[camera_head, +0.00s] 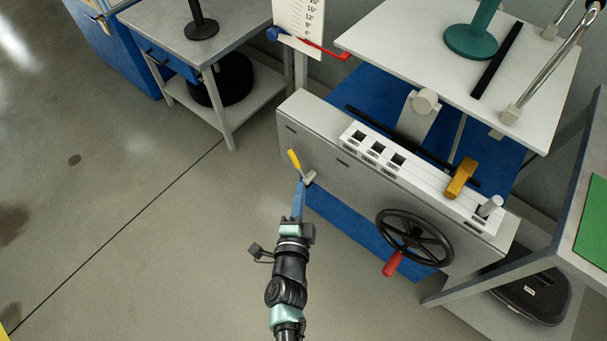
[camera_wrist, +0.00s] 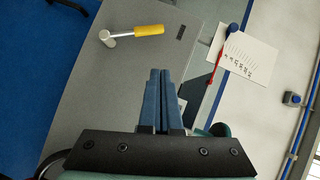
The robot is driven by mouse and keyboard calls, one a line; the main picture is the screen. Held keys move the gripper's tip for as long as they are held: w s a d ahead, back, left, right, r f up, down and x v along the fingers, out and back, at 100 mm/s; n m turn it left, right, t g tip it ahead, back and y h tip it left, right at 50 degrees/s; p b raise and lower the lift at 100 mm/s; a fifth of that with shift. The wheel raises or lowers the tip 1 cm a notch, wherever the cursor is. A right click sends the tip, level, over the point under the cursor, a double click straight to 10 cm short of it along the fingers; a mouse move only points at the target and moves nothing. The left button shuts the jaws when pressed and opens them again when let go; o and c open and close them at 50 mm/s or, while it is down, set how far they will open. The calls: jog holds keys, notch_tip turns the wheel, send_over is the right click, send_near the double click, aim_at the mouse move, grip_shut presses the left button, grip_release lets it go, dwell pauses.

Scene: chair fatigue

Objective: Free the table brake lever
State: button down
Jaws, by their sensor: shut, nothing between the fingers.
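The brake lever has a yellow handle (camera_head: 294,160) and a metal hub (camera_head: 309,178) on the grey front panel (camera_head: 345,180) of the machine. In the wrist view the yellow handle (camera_wrist: 148,30) and its hub (camera_wrist: 104,36) lie beyond the fingertips, toward the top. My gripper (camera_head: 300,184) is shut and empty, with its blue fingers close to the lever in the head view. In the wrist view the fingers (camera_wrist: 160,72) are together, with a visible gap in the picture between them and the handle. Whether they touch the panel cannot be told.
A black handwheel (camera_head: 413,238) with a red knob (camera_head: 393,264) sticks out to the right. A scale card (camera_head: 299,18) with a red pointer is behind. Open floor (camera_head: 130,220) lies left.

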jog(key=shift+s+a+r, duration=0.1)
jog(key=shift+s+r, duration=0.15)
jog(key=shift+s, duration=0.5)
jog(key=shift+s+r, duration=0.2)
jog(key=shift+s, duration=0.55)
jog(key=w+a+r+n+t+y, duration=0.1)
jog(key=w+r+n+t, duration=0.15)
jog(key=r, duration=1.05)
jog(key=w+a+r+n+t+y, duration=0.15)
jog(key=w+r+n, duration=0.25)
jog(key=r, duration=0.9)
jog(key=w+r+n+t+y, duration=0.2)
jog(key=w+r+n, duration=0.15)
jog(key=r, duration=0.95)
jog(key=s+d+r+n+t+h, duration=0.1)
jog(key=s+d+r+n+t, duration=0.1)
jog(key=s+r, duration=0.6)
jog(key=s+d+r+n+t+h, duration=0.1)
jog(key=s+r+n+t, duration=0.15)
jog(key=r, duration=0.95)
jog(key=s+d+r+n+t+h, duration=0.1)
jog(key=s+d+r+h, duration=0.1)
jog(key=s+r, duration=0.6)
notch_tip(320, 180, up, 16)
jog(key=w+p, duration=0.1)
jog(key=p, duration=1.4)
jog(key=shift+w+r, duration=0.2)
jog(key=shift+w, duration=0.15)
